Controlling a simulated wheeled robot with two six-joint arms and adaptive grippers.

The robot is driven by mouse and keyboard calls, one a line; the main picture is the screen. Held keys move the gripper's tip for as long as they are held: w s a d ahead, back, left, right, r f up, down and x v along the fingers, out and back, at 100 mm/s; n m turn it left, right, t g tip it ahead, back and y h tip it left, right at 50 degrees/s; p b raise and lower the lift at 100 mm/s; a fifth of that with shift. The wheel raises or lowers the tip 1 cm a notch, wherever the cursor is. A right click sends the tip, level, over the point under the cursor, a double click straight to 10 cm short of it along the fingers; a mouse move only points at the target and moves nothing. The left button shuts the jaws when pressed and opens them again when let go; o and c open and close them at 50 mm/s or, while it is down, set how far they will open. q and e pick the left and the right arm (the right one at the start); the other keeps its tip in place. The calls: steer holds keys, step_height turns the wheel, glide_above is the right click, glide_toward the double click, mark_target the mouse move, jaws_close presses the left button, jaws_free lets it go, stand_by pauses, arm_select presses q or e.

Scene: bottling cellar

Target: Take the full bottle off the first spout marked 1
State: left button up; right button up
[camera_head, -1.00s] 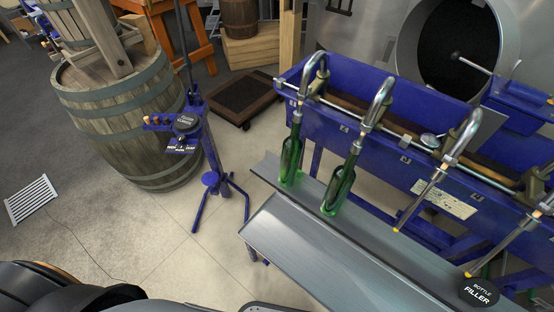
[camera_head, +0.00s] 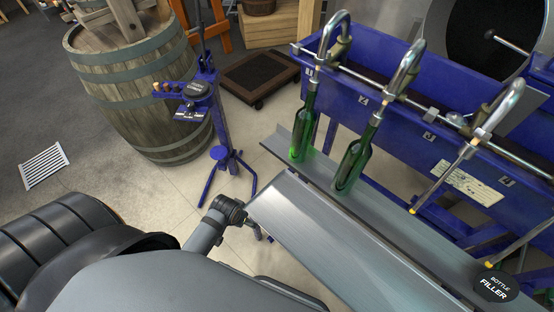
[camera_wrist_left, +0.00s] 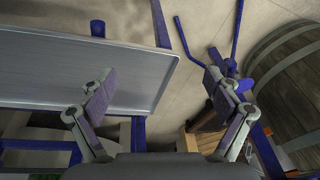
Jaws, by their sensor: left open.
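A green bottle (camera_head: 303,130) hangs upright, slightly tilted, on the first spout (camera_head: 333,38), by the small plate marked 1 (camera_head: 313,71); its base is at the grey ledge. A second green bottle (camera_head: 352,162) is on the second spout (camera_head: 408,68). My left arm crosses the bottom of the head view, and its gripper is largely hidden there. In the left wrist view my left gripper (camera_wrist_left: 160,78) is open and empty, its two fingers wide apart beside a grey metal tray edge. It is apart from the bottles. My right gripper is not in view.
The blue filler trough (camera_head: 400,120) stands behind the spouts, and a sloping grey metal shelf (camera_head: 330,240) lies in front. A blue corker stand (camera_head: 222,130) and a wooden barrel (camera_head: 140,95) stand left. Open floor lies between stand and shelf.

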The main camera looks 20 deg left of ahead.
arm_select(q)
steer(key=w+d+r+n+t+h+b, duration=0.25)
steer(key=w+d+r+n+h, duration=0.25)
steer(key=d+r, duration=0.5)
steer(key=n+t+h, duration=0.1)
steer(key=n+t, duration=0.9)
steer(key=n, duration=1.8)
glide_toward(296, 140)
steer(key=shift+f+p+x, duration=0.15)
steer(key=shift+p+x, duration=0.05)
steer(key=shift+x, duration=1.15)
steer(key=shift+f+p+x, duration=0.15)
steer(key=shift+p+x, duration=0.05)
steer(key=shift+x, duration=1.1)
steer(key=shift+b+x, duration=0.5)
steer(key=shift+x, duration=3.5)
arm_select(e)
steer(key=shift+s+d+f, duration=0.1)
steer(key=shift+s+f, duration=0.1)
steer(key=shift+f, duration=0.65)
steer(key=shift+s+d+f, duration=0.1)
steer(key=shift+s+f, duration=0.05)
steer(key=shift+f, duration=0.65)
arm_select(q)
steer(key=shift+c, duration=0.4)
